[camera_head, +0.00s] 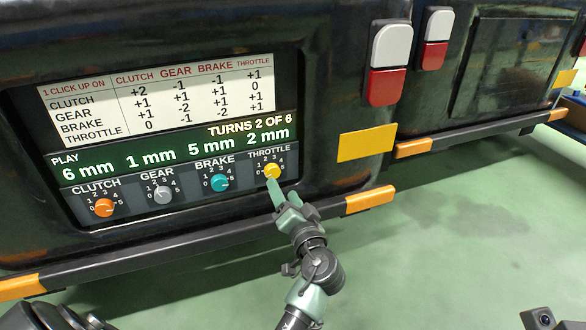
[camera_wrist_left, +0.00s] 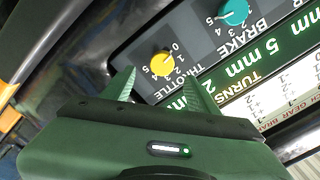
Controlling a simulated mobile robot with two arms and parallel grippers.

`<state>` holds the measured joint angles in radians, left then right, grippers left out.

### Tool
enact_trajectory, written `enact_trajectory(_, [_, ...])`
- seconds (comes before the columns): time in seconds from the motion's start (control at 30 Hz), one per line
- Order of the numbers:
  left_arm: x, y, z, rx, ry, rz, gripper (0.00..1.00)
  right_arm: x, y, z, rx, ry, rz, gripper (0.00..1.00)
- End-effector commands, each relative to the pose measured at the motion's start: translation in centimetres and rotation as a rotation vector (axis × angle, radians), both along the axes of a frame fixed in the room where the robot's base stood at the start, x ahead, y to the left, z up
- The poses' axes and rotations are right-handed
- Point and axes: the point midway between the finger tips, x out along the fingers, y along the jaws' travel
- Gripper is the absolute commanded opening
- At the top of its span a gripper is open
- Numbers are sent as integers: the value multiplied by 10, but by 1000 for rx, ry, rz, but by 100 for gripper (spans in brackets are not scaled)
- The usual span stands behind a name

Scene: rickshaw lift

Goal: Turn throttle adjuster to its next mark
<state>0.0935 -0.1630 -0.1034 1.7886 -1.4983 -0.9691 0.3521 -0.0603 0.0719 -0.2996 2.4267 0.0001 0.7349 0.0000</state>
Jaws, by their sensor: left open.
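The throttle adjuster is a small yellow knob (camera_head: 272,171) at the right end of the panel's knob row, with a scale of 0 to 5 around it. In the left wrist view the yellow knob (camera_wrist_left: 162,64) shows just beyond and between my fingertips. My left gripper (camera_head: 274,184) is at the knob from below. In the left wrist view the left gripper (camera_wrist_left: 158,77) has its two green fingers apart, with nothing held between them. I cannot tell whether a finger touches the knob or which mark it points to. My right gripper is not in view.
Left of it are the teal brake knob (camera_head: 220,183), grey gear knob (camera_head: 163,195) and orange clutch knob (camera_head: 103,207). The display (camera_head: 180,150) reads turns 2 of 6, with play 6, 1, 5 and 2 mm. A dark bumper rail (camera_head: 200,237) runs below the panel. Green floor at right is open.

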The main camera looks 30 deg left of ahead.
Motion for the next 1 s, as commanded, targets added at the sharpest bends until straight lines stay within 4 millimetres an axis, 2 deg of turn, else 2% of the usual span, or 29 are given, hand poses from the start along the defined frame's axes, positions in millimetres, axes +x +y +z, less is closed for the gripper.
enact_trajectory(0.17, [7,10,0,-10,-15,2,59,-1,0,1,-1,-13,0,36])
enact_trajectory(0.53, [43,52,-1,-9,-12,2,59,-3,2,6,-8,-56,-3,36])
enact_trajectory(0.93, [49,59,0,-10,-10,1,59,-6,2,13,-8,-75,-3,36])
enact_trajectory(1.0, [49,59,0,-10,-10,1,40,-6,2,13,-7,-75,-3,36])
